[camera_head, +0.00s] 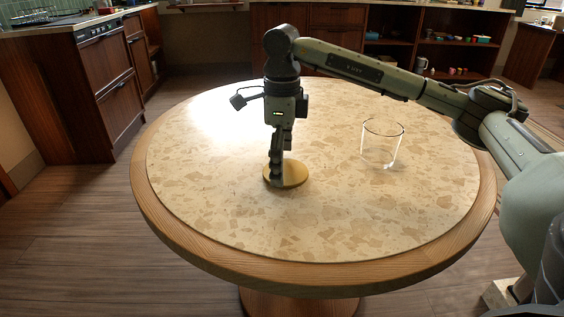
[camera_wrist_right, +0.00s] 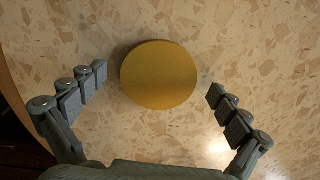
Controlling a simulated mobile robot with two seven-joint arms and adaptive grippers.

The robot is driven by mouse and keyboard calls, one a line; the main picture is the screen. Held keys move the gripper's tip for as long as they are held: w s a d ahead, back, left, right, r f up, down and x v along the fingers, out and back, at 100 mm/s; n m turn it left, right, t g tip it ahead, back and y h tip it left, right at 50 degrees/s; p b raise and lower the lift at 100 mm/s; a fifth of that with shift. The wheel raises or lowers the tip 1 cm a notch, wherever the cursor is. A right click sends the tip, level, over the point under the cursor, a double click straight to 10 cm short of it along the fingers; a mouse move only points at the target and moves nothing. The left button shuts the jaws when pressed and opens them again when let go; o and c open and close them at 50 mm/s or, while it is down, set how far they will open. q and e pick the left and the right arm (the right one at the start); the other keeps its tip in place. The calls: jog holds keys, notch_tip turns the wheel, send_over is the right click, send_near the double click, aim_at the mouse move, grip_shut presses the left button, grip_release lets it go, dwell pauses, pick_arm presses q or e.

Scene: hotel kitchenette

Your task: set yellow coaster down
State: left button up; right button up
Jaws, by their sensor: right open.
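The yellow coaster (camera_head: 294,174) is a flat round disc lying on the round table (camera_head: 340,225), left of its middle in the head view. In the right wrist view the coaster (camera_wrist_right: 158,75) lies between the spread fingers, with a gap on each side. My right gripper (camera_head: 277,182) points down at the coaster, and its fingers hide part of the coaster's left side in the head view. The right gripper (camera_wrist_right: 157,80) is open and holds nothing. My left gripper is not in view.
A clear glass (camera_head: 381,144) stands on the table to the right of the coaster. The rest of the speckled tabletop is clear. Wooden cabinets (camera_head: 95,85) stand at the left, and shelves (camera_head: 440,45) stand behind.

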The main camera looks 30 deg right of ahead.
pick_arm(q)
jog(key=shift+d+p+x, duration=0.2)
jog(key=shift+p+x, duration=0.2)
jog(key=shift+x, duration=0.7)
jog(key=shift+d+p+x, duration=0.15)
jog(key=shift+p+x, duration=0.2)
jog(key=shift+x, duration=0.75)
pick_arm(e)
notch_tip(320, 180, up, 12)
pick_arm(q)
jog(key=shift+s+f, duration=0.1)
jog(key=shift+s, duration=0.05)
